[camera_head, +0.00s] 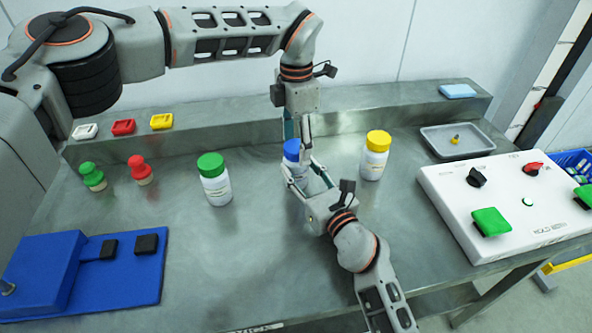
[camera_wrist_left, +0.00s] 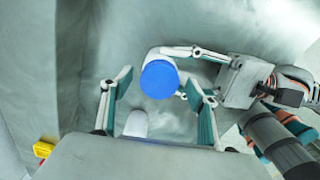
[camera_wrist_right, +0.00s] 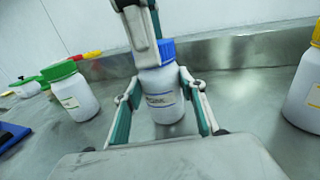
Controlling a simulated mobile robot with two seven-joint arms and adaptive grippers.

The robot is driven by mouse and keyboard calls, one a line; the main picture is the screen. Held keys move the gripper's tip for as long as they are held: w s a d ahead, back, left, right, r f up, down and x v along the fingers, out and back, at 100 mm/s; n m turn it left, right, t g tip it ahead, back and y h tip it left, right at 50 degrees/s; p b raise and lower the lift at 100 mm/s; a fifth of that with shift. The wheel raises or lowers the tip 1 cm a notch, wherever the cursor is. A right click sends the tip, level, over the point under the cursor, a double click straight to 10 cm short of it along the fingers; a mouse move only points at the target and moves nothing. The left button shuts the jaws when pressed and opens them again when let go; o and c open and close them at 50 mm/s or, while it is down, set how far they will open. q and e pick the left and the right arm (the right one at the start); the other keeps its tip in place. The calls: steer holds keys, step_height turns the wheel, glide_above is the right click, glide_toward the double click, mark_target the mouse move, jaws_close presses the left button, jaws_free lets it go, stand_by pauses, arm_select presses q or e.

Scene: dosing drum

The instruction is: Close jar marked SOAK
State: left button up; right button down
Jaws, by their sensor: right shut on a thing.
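A white jar with a blue lid (camera_head: 292,150) stands upright on the metal table; the lid sits on its top. Its label is too blurred to read surely in the right wrist view (camera_wrist_right: 162,100). My right gripper (camera_head: 303,172) is shut on the jar's body from the front, one finger on each side. My left gripper (camera_head: 299,138) points down just above the lid. In the left wrist view its fingers are apart, with the blue lid (camera_wrist_left: 160,79) showing between them; contact is not visible. The left gripper partly hides the lid in the right wrist view.
A green-lidded jar (camera_head: 214,181) stands left and a yellow-lidded jar (camera_head: 374,158) stands right, both close by. Green and red stoppers (camera_head: 140,170) are further left. A grey tray (camera_head: 436,148) and white control box (camera_head: 455,196) are at right. A blue fixture (camera_head: 130,285) lies front left.

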arm_select(q)
step_height(320, 180, up, 12)
stand_by(0.7)
arm_select(e)
steer(key=c, duration=1.2)
jaws_free()
steer(key=shift+o, duration=0.2)
steer(key=shift+s+d, duration=0.1)
steer(key=v, duration=1.1)
steer(key=shift+s+d, duration=0.2)
steer(key=shift+s, duration=0.15)
